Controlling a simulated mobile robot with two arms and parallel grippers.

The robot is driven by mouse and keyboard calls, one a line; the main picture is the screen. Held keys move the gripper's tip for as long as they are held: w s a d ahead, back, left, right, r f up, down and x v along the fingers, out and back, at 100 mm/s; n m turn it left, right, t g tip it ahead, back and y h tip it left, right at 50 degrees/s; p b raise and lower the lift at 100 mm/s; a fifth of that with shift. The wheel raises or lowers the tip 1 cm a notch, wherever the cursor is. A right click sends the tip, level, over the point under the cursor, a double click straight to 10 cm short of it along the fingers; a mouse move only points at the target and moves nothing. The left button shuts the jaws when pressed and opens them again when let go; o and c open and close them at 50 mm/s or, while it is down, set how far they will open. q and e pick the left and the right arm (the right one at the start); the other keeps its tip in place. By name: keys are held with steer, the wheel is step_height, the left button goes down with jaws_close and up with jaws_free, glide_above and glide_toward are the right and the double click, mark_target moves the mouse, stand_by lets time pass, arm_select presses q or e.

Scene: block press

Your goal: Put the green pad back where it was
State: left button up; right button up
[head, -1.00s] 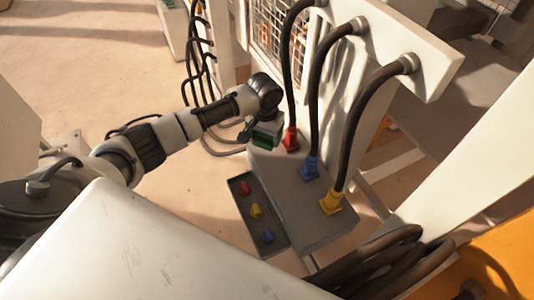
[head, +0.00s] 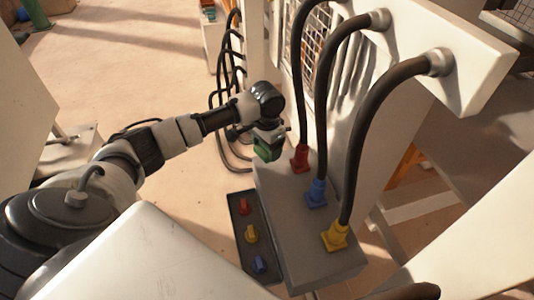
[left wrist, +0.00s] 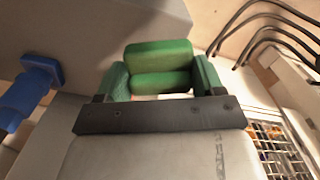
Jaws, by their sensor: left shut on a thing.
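The green pad (head: 267,153) is a small green block at the far left corner of the grey box (head: 318,262), left of the red plug (head: 300,157). My left gripper (head: 268,142) is shut on it. In the left wrist view the pad (left wrist: 160,68) sits between the two fingers of my left gripper (left wrist: 160,82). The grey box shows beyond it at the upper left of that view. I cannot tell whether the pad touches the box. My right gripper is not in view.
A blue plug (head: 316,192) and a yellow plug (head: 335,235) stand on the box, with thick black cables rising to a white beam (head: 460,60). A dark tray (head: 242,268) with red, yellow and blue pieces lies left of the box. Black cables (head: 222,110) hang behind my gripper.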

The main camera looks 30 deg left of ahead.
mark_target(267, 155)
arm_select(q)
step_height(267, 155, down, 2)
steer(key=shift+f, duration=0.65)
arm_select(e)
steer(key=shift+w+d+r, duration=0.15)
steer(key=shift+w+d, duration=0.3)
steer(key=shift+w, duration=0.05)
arm_select(q)
steer(key=shift+f, duration=0.15)
steer(key=o, duration=0.8)
steer(key=shift+o, duration=0.2)
step_height(267, 155, up, 12)
steer(key=shift+r, duration=0.2)
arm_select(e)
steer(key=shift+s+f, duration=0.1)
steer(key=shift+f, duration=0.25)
arm_select(q)
steer(key=shift+f, duration=0.1)
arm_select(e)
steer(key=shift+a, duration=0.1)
